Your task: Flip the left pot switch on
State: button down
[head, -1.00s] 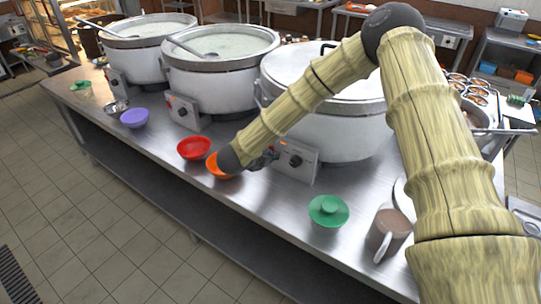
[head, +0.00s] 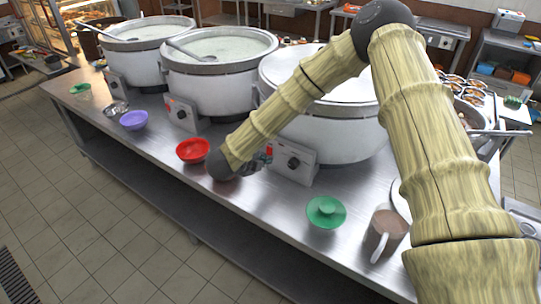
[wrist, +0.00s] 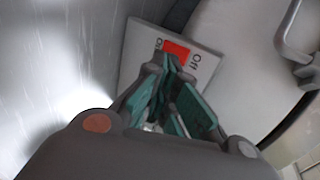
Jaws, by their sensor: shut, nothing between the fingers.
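Three large white pots stand in a row on the steel counter: the left pot (head: 122,62), the middle pot (head: 215,85) and the right pot (head: 330,125). The left pot has a control box (head: 118,84) at its front; its switch is too small to read. My gripper (head: 265,157) is shut and empty at the right pot's control box (head: 291,160), far from the left pot. In the wrist view, the closed fingertips (wrist: 170,63) are just below a red switch (wrist: 177,50) between "On" and "Off" labels. The fingers partly cover that panel; contact cannot be told.
Red (head: 193,150) and purple (head: 134,120) bowls sit along the counter's front edge. Counter space between the purple and red bowls is clear.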

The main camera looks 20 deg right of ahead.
jog(key=b+v, duration=0.2)
jog(key=v, duration=0.8)
jog(key=shift+r+b, duration=0.35)
jog(key=shift+b, duration=0.05)
jog(key=shift+s+a, duration=0.1)
jog(key=m+y+b, duration=0.1)
jog(key=m+b, duration=0.2)
jog(key=m, duration=0.3)
jog(key=m+g+b, duration=0.1)
jog(key=m+b, duration=0.3)
jog(key=m, duration=0.2)
jog(key=w+a+m+y+b, duration=0.1)
jog(key=m+b, duration=0.3)
jog(key=m, duration=0.2)
jog(key=shift+w+f+g+y, duration=0.1)
jog(key=shift+f+g+y, duration=0.2)
jog(key=shift+g, duration=0.1)
jog(key=shift+a, duration=0.1)
